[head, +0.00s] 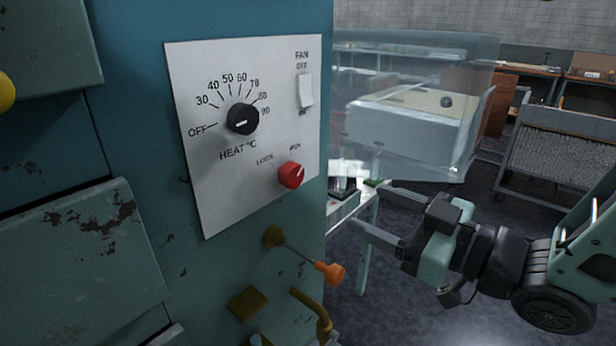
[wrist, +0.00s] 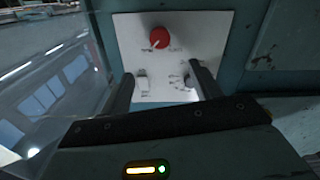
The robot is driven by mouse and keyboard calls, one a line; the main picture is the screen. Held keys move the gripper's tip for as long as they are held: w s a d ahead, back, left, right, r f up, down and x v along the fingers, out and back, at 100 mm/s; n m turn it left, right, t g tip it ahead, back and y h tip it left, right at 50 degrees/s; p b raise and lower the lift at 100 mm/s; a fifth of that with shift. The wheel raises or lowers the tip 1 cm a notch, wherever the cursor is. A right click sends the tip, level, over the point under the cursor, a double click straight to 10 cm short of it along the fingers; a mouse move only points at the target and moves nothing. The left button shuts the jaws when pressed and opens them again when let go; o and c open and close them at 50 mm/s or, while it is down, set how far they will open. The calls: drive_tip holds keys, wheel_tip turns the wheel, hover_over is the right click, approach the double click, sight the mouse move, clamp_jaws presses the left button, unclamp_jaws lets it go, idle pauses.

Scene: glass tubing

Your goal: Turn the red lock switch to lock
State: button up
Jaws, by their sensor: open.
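The red lock switch (head: 291,175) is a round knob on the lower right of a white control panel (head: 215,190). "LOCK" is printed to its upper left and a second, hard-to-read label to its upper right. Its light pointer mark is turned toward the upper right label. In the wrist view the red knob (wrist: 158,38) sits ahead, beyond the fingertips. My gripper (head: 367,206) is open and empty, to the right of the panel and apart from it. Its two fingers also show in the wrist view (wrist: 160,80), with the panel between and beyond them.
A black heat dial (head: 242,119) and a white fan switch (head: 305,90) share the panel. An orange-tipped lever (head: 330,272) sticks out below the red knob, beside a brass pipe (head: 312,310). A clear box (head: 415,100) stands behind my gripper.

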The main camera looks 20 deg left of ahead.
sight(296, 177)
drive_tip(key=p+x, duration=0.3)
drive_tip(key=x, duration=1.2)
drive_tip(key=shift+w+a, duration=0.1)
drive_tip(key=shift+a, duration=0.2)
drive_tip(key=c, duration=1)
